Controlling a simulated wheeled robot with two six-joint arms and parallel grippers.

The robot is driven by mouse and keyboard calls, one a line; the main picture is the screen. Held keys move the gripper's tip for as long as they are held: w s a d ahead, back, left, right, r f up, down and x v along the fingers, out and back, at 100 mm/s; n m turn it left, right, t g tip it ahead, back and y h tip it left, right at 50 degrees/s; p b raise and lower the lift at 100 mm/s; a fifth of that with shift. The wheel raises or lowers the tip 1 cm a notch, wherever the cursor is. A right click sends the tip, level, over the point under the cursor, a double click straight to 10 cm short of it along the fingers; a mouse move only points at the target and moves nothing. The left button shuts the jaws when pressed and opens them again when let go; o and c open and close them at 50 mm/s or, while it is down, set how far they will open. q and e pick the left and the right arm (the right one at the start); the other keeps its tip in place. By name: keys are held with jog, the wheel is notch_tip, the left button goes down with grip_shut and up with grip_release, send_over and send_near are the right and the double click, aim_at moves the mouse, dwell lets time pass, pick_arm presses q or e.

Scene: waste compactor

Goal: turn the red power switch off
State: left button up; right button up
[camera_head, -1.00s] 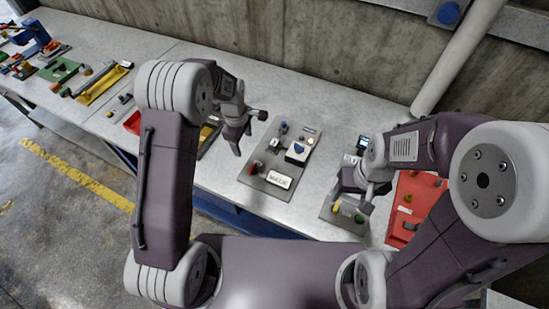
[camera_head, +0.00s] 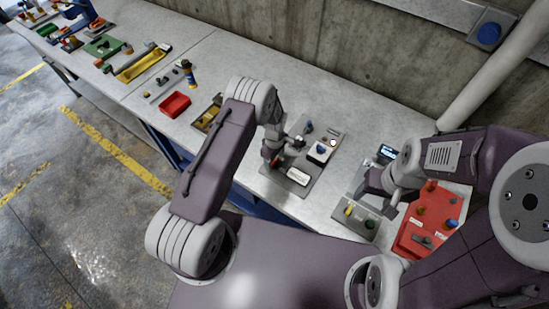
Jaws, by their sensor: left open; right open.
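A grey control panel (camera_head: 308,190) lies on the workbench in front of me, with a white label plate (camera_head: 298,176) and a white block carrying a blue part (camera_head: 321,150). The red switch stands at the panel's left end, by the label. My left gripper (camera_head: 273,158) is over that end, its jaws pointing down, and largely hides the switch. I cannot tell whether it touches the switch. The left gripper is open. My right gripper (camera_head: 366,190) is open and empty, above a smaller grey plate with yellow and green buttons (camera_head: 370,224).
A red panel (camera_head: 408,238) with several knobs lies at the right. A small screen (camera_head: 387,152) stands behind the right gripper. A red tray (camera_head: 174,105) and a yellow tray (camera_head: 143,66) lie further left on the bench. A concrete wall (camera_head: 330,50) is behind.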

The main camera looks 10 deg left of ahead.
pick_arm(q)
jog(key=c, duration=1.4)
jog(key=shift+o, duration=0.2)
jog(key=shift+f+m+b, duration=0.2)
jog(key=shift+m+b, duration=1.05)
jog(key=shift+m, duration=0.35)
jog(key=m+b, duration=0.3)
jog(key=m, duration=0.2)
jog(key=m+b, duration=0.1)
jog(key=m, duration=0.4)
jog(key=shift+r, duration=0.1)
jog(key=m+b, duration=0.1)
jog(key=m, duration=0.3)
jog(key=shift+w+r+m+b, duration=0.1)
jog(key=shift+m+b, duration=0.2)
jog(key=shift+b, duration=0.05)
jog(key=o, duration=1.4)
jog(key=shift+c, duration=0.2)
